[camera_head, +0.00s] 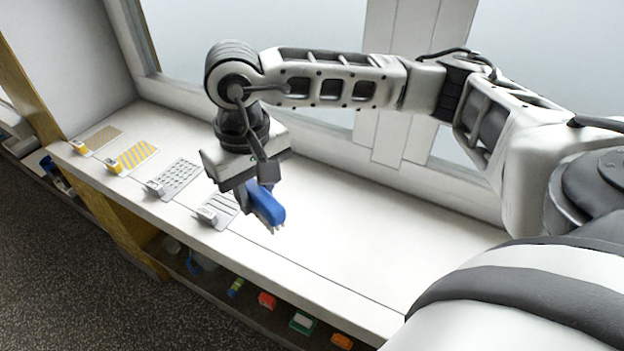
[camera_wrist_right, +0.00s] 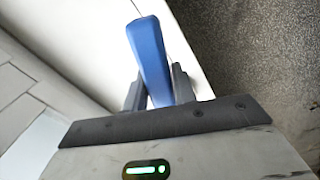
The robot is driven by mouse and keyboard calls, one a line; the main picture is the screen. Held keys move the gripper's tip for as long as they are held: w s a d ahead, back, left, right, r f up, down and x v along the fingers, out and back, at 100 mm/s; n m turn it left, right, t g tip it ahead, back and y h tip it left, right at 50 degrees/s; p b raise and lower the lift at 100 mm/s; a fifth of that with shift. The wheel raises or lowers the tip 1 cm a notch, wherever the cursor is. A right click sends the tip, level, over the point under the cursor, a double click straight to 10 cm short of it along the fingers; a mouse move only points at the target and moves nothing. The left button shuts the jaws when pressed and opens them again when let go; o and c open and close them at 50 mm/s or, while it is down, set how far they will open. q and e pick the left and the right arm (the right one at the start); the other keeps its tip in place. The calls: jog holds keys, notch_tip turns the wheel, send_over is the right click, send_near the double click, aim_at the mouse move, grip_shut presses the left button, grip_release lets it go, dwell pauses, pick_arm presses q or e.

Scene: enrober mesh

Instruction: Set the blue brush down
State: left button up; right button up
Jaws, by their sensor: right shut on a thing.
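The blue brush (camera_head: 266,204) is in my right gripper (camera_head: 250,190), above the white counter in the head view. Its bristles point down, near the counter's front edge. I cannot tell whether they touch the surface. In the right wrist view the blue brush (camera_wrist_right: 150,58) stands out between the two dark fingers of my right gripper (camera_wrist_right: 158,88), which is shut on it. My left gripper is in neither view.
The white counter (camera_head: 330,245) is bare right of the brush. Left of it lie several patterned plates, including a grey dotted one (camera_head: 178,178) and a yellow striped one (camera_head: 138,154), with small blocks. Coloured items, including a red one (camera_head: 267,300), sit on a shelf below. A window wall stands behind.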

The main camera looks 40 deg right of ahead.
jog(key=shift+s+d, duration=0.1)
jog(key=shift+d, duration=0.25)
jog(key=shift+a, duration=0.1)
jog(key=shift+a, duration=0.1)
jog(key=shift+b, duration=0.3)
